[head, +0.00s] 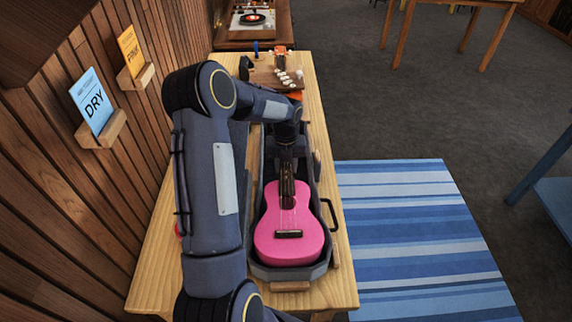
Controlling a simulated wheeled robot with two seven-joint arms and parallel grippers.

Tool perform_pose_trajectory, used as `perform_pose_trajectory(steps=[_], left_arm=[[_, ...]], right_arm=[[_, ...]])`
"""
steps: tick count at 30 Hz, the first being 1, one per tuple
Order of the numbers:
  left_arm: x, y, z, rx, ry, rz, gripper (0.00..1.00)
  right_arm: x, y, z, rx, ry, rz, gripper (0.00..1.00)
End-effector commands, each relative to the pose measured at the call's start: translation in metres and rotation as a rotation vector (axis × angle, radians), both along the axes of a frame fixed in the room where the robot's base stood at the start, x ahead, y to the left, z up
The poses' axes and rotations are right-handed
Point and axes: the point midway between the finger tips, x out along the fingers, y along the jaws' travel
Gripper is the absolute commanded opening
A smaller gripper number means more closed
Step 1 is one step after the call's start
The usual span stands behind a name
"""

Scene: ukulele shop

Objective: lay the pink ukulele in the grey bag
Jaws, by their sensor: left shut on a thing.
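The pink ukulele (290,241) lies face up, its round body toward me and its dark neck pointing away. It is inside or just over the open grey bag (318,268) on the wooden table; I cannot tell whether it rests on the bottom. My left gripper (287,166) is shut on the ukulele's neck at its far part, and the wrist hides the head of the ukulele. My left arm covers much of the bag's left side. My right gripper is not in view.
The table (168,284) has small wooden blocks (290,286) around the bag. A black handle (331,214) sticks out on the right. Small white parts (290,77) lie at the table's far end. A panelled wall with card holders (101,130) bounds the left. A striped rug (410,230) covers open floor at right.

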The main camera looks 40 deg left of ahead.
Motion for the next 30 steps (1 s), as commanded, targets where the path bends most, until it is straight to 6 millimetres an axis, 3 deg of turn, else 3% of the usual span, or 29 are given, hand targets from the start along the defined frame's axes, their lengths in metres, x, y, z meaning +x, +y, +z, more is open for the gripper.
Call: perform_pose_trajectory(steps=[8, 30], left_arm=[[0.0, 0.0, -0.002, 0.0, 0.0, 0.0, 0.0], [0.0, 0.0, -0.037, -0.001, -0.001, 0.001, 0.0]], right_arm=[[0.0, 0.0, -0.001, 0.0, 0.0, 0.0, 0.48], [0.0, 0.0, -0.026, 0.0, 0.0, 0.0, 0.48]])
